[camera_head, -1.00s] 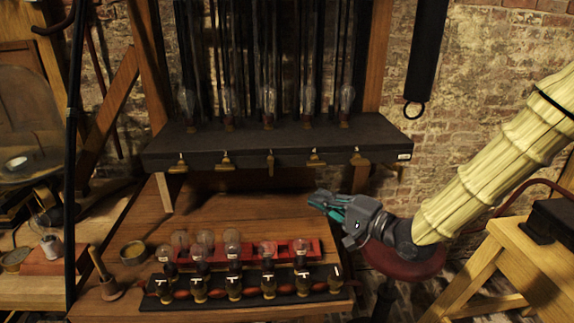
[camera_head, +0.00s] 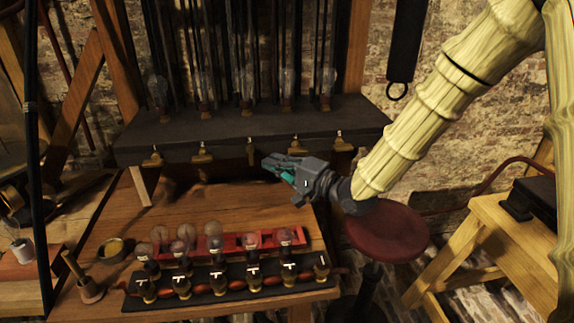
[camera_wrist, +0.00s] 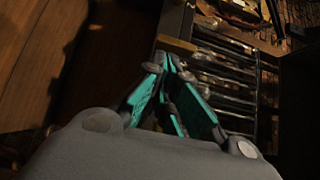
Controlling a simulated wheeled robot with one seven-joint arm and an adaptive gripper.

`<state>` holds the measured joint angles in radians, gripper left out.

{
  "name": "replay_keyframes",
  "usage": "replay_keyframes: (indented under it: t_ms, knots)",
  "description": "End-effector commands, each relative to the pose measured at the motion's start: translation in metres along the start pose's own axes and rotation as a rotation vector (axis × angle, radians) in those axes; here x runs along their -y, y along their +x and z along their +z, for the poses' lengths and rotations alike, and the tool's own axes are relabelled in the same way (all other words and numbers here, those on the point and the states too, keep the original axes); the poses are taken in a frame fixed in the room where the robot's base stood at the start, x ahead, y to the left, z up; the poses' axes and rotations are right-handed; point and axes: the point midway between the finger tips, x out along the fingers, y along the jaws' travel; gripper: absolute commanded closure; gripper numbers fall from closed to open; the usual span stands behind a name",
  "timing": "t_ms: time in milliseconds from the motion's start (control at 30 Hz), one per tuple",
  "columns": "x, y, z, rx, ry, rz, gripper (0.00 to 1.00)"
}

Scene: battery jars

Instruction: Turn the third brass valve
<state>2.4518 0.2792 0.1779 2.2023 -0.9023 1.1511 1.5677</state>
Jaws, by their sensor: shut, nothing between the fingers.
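Several brass valves sit along the front edge of a dark shelf (camera_head: 255,122). In the wrist view, my teal-sided fingers (camera_wrist: 166,62) come together near a brass-coloured bar (camera_wrist: 176,44), probably a valve handle.
Glass bulbs (camera_head: 247,88) stand on the shelf. Below, the wooden bench (camera_head: 190,210) carries a red rack (camera_head: 262,251) of bulbs and a black strip (camera_head: 235,288) with several brass fittings. A round red stool (camera_head: 388,232) stands beneath my arm. The bench between shelf and rack is clear.

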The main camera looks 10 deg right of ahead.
Motion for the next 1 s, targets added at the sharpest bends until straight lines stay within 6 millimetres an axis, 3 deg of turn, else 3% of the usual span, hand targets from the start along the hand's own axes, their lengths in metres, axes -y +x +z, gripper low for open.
replay_keyframes:
  t_ms: [300, 1000]
  knots:
    - [0.0, 0.021, 0.0, 0.0, 0.0, 0.001, 1.0]
    - [-0.004, 0.022, 0.0, -0.001, 0.032, -0.03, 1.0]
